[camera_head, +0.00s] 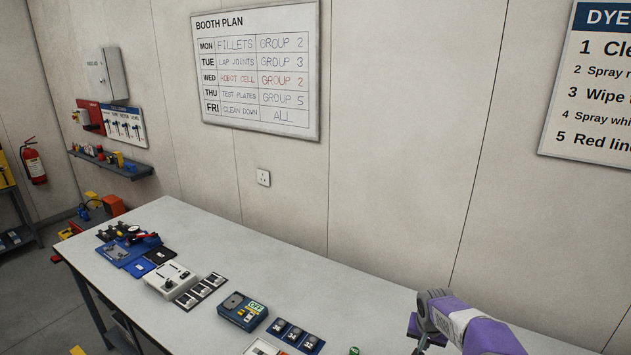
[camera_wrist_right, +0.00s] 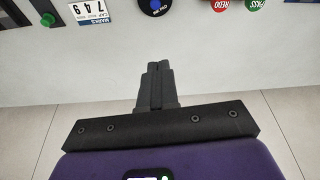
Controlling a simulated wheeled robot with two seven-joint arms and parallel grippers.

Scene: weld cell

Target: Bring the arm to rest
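My right arm, purple and grey, comes in at the lower right of the head view, over the front part of the white table (camera_head: 310,275). Its gripper fingers are not clear there. In the right wrist view my right gripper (camera_wrist_right: 155,68) shows its two dark fingers side by side, closed together with nothing between them. They point at the table's edge, with floor visible below it. My left gripper is in neither view.
On the table are a blue fixture (camera_head: 128,245), a white switch box (camera_head: 170,280), a blue meter (camera_head: 242,311) and a panel of dark knobs (camera_head: 296,336).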

